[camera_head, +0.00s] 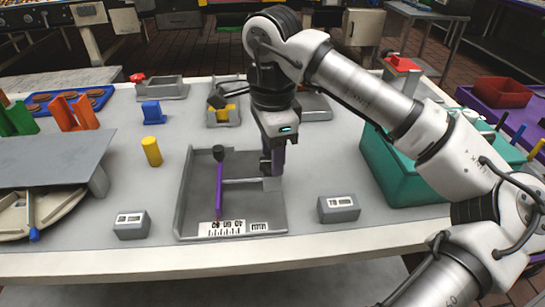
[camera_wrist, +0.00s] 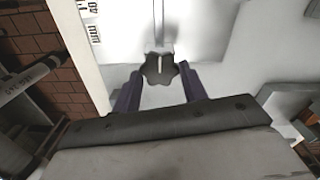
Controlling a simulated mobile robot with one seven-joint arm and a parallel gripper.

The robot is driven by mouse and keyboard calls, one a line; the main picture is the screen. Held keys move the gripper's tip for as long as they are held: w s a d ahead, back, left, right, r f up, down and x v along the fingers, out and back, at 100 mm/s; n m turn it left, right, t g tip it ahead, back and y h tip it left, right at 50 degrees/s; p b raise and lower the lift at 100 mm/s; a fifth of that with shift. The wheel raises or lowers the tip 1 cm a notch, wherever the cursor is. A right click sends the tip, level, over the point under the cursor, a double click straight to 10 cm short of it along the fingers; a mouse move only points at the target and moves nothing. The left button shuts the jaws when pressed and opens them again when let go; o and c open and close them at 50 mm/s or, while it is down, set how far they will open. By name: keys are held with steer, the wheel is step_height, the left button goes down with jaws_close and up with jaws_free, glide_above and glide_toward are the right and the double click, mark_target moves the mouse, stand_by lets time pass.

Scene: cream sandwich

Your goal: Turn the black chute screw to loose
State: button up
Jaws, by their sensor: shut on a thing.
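The black chute screw (camera_wrist: 160,70) is a dark, star-shaped knob with a pale line on its face. In the wrist view it sits between the two purple fingers of my gripper (camera_wrist: 158,82), which is shut on it. In the head view my gripper (camera_head: 275,165) points down at the right side of a grey chute tray (camera_head: 196,190), and it hides the screw there. A grey bar (camera_head: 240,181) runs across the tray towards my gripper. A purple lever (camera_head: 219,185) with a black top stands in the tray's left half.
Small grey labelled blocks stand left (camera_head: 131,224) and right (camera_head: 338,208) of the tray. A yellow cylinder (camera_head: 151,151) and a blue holder (camera_head: 153,112) are further left. A green bin (camera_head: 395,172) stands to the right, under my arm.

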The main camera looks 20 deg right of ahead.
steer(key=n+b, duration=0.1)
steer(key=n, duration=0.5)
steer(key=shift+w, duration=0.1)
steer(key=n, duration=0.6)
stand_by(0.4)
steer(key=o, duration=1)
steer(key=shift+c, duration=0.2)
steer(key=shift+r, duration=0.1)
step_height(320, 180, up, 14)
steer(key=p, duration=1.1)
steer(key=shift+f, duration=0.2)
